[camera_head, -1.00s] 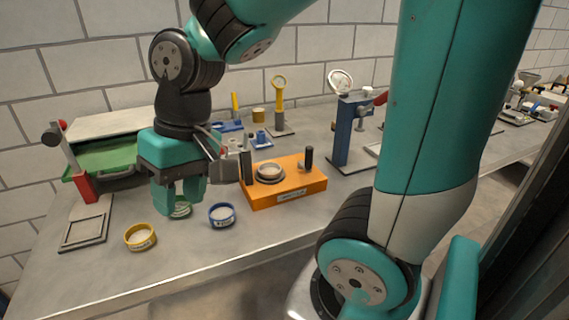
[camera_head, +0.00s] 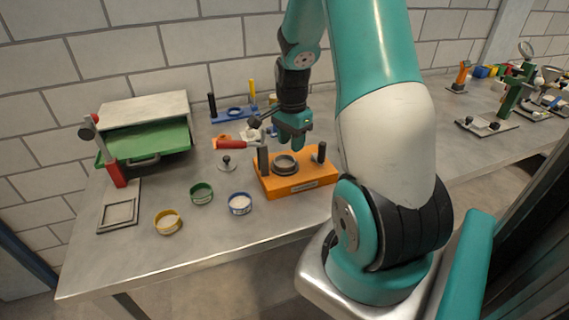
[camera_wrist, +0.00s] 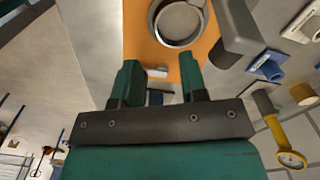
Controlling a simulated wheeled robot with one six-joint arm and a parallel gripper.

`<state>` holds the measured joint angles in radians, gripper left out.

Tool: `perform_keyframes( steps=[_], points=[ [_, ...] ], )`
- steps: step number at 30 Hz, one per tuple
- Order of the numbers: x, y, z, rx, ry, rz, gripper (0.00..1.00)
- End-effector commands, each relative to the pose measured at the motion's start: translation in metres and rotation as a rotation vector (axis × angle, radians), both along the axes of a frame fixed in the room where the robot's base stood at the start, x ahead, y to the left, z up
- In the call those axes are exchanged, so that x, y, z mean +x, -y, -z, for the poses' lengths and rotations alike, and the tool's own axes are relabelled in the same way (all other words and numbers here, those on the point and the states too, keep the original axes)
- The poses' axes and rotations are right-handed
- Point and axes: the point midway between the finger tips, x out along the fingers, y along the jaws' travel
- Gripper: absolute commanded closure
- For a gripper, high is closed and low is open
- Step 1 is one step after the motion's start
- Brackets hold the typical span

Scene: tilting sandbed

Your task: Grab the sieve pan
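A round metal pan (camera_head: 285,164), which looks like the sieve pan, sits in the top of an orange block (camera_head: 298,181) with black posts. Its grey rim also shows at the top of the wrist view (camera_wrist: 156,18). My gripper (camera_head: 296,142) hangs above the back of the orange block, fingers down and apart from the pan. In the wrist view, my gripper (camera_wrist: 160,72) is open, with nothing held between its green fingers. Yellow (camera_head: 168,222), green (camera_head: 202,194) and blue (camera_head: 240,204) round dishes stand on the table, left of the block.
A green tray (camera_head: 150,146) under a grey top and a red-posted stand (camera_head: 112,165) are at the left. A red-handled tool (camera_head: 233,143) and a blue holder (camera_head: 235,114) lie behind the block. The table front (camera_head: 205,238) is clear.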

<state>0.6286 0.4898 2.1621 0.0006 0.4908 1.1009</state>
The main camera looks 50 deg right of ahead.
Motion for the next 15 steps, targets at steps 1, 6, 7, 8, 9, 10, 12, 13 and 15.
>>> perform_keyframes(
  steps=[1, 6, 7, 8, 9, 10, 12, 13, 15],
  points=[
    [0.0, 0.0, 0.007, 0.002, -0.003, -0.001, 0.61],
    [0.0, 0.0, 0.018, 0.0, 0.0, -0.001, 0.61],
    [0.0, 0.0, 0.021, 0.001, 0.0, -0.001, 0.61],
    [0.0, 0.0, 0.024, 0.001, -0.001, -0.001, 0.61],
    [0.0, 0.0, 0.029, 0.002, -0.003, -0.002, 0.61],
    [0.0, 0.0, 0.034, 0.002, -0.003, -0.002, 0.61],
    [-0.001, -0.001, 0.046, 0.004, -0.003, -0.002, 0.61],
    [-0.001, -0.001, 0.052, 0.004, -0.003, -0.002, 0.61],
    [-0.001, 0.0, 0.062, 0.002, -0.003, -0.002, 0.61]
  ],
)
